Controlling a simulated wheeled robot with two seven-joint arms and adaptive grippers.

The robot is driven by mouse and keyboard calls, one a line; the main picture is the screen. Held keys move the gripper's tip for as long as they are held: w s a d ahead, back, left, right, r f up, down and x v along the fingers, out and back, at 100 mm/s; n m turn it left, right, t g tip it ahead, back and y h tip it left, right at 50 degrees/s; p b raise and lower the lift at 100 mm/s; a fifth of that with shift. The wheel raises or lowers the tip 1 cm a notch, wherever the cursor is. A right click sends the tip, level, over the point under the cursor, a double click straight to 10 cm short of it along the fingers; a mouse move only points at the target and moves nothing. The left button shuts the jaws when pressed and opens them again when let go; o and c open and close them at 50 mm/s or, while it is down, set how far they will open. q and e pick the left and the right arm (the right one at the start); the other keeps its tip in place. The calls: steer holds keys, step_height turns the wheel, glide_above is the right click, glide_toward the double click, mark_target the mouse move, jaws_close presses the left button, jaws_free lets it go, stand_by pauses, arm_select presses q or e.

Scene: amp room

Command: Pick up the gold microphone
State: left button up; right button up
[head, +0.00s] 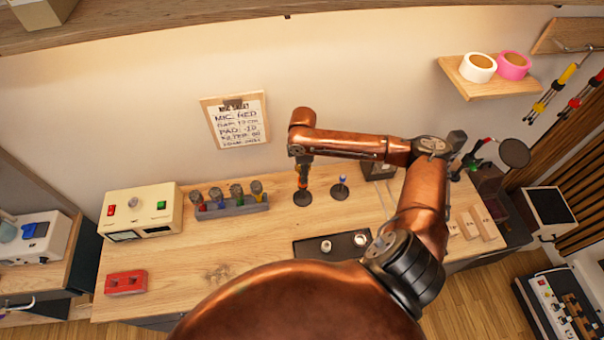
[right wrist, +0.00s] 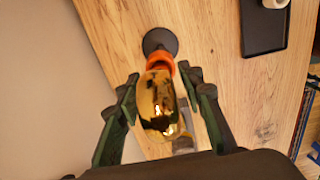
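The gold microphone (right wrist: 158,105) is between the two fingers of my right gripper (right wrist: 160,88) in the right wrist view. It has a shiny gold head and an orange collar (right wrist: 160,62) above a dark round base (right wrist: 159,42). The fingers are open, one on each side, with small gaps to the gold head. In the head view my right gripper (head: 303,165) points down over this base on the wooden bench (head: 200,270), and the gold head is hidden there. My left gripper is not in view.
A second stand with a blue top (head: 341,188) is just right of the gripper. A rack (head: 232,209) with several microphones is to the left, beside a cream power box (head: 140,213). A dark tray (head: 305,250) lies in front. A red box (head: 126,282) is front left.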

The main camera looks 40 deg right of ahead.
jaws_close()
steer(key=shift+r, duration=0.1)
stand_by(0.4)
steer(key=shift+w+r, duration=0.1)
steer(key=shift+r, duration=0.3)
step_height(320, 180, up, 2)
steer(key=shift+r+b, duration=0.1)
steer(key=shift+b, duration=0.6)
steer(key=s+d+r, duration=0.4)
steer(key=s+r, duration=0.6)
steer(key=s, duration=0.3)
steer(key=shift+s+b, duration=0.25)
steer(key=shift+b, duration=0.15)
